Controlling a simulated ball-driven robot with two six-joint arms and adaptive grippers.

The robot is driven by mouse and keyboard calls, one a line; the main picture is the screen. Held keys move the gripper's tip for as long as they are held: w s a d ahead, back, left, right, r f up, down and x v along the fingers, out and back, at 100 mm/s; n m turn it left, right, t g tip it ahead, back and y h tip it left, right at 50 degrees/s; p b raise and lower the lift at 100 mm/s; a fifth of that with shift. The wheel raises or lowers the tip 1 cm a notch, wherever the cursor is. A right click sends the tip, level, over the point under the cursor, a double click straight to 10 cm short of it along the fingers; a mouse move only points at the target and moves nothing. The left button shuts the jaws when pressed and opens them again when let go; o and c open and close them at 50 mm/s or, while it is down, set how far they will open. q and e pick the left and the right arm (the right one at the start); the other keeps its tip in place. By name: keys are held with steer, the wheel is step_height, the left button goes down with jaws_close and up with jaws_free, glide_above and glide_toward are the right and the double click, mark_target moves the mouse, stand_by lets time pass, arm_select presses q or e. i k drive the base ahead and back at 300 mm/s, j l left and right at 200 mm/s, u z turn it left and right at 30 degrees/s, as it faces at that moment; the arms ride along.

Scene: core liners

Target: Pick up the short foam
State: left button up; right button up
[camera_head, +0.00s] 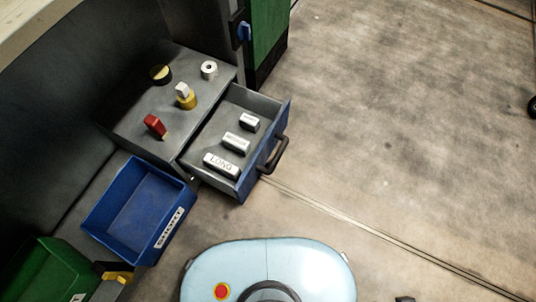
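Three pale foam blocks lie in a row in the open drawer (211,140). The smallest, the short foam (250,122), is at the far end of the row; its lettering is too small to read. A mid-sized block (236,143) lies in the middle. The largest block (221,165), marked LONG, is nearest to me. The blocks are apart from one another. I see neither my left nor my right gripper.
The drawer's blue front (266,154) has a dark handle (273,155). The grey top (135,112) beside it holds a red object (155,126), tape rolls and small items. An empty blue bin (139,205) and a green bin (45,275) stand left.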

mark_target(248, 122)
steer(key=k+l+u, duration=0.35)
steer(key=u, duration=0.15)
steer(key=k+l+u, duration=0.25)
steer(key=k+u, duration=0.6)
steer(key=u, duration=0.15)
